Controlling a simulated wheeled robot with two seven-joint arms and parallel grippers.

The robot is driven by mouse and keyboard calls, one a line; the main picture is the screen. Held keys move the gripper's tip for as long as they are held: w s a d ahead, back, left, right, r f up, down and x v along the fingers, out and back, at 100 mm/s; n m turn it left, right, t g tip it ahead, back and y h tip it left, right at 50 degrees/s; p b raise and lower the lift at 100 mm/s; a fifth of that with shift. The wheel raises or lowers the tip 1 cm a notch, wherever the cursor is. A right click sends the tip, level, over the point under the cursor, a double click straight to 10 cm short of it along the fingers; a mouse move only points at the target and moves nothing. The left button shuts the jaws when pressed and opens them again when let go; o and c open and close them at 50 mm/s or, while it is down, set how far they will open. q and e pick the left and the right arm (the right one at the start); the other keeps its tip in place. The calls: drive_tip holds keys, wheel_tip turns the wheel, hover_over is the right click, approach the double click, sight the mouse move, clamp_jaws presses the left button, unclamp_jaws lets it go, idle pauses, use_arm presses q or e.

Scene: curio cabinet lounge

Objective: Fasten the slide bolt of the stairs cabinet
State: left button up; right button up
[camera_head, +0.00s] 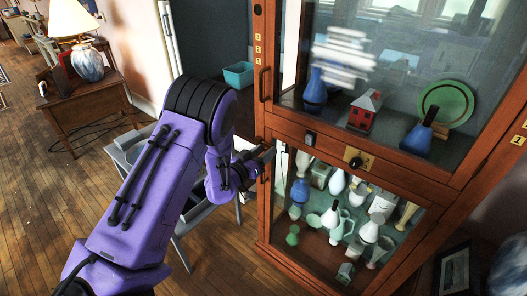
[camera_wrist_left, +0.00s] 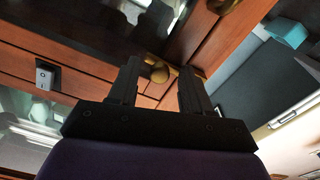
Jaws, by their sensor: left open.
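The tall wooden cabinet (camera_head: 400,170) has an upper glass door and a lower glass door. My left gripper (camera_head: 265,153) is at the cabinet's left edge, beside the upper corner of the lower door. In the left wrist view, my left gripper (camera_wrist_left: 160,75) is open. A brass bolt knob (camera_wrist_left: 160,74) shows between its fingertips, with brass hardware running behind the right finger. I cannot tell whether the fingers touch the knob or how far the bolt is slid. The bolt is hidden behind the gripper in the head view. My right gripper is not in view.
Vases (camera_head: 330,215) fill the lower compartment. A lamp table (camera_head: 85,95) is farther left.

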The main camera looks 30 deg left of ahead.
use_arm(q)
clamp_jaws()
drive_tip(key=shift+a, duration=0.5)
drive_tip(key=shift+c, duration=0.9)
unclamp_jaws()
drive_tip(key=shift+r, duration=0.1)
drive_tip(key=shift+o, duration=0.9)
drive_tip(key=shift+a, duration=0.1)
drive_tip(key=s+b, duration=0.2)
drive_tip(key=s, duration=0.8)
drive_tip(key=shift+s+a, duration=0.2)
drive_tip(key=shift+a, duration=0.2)
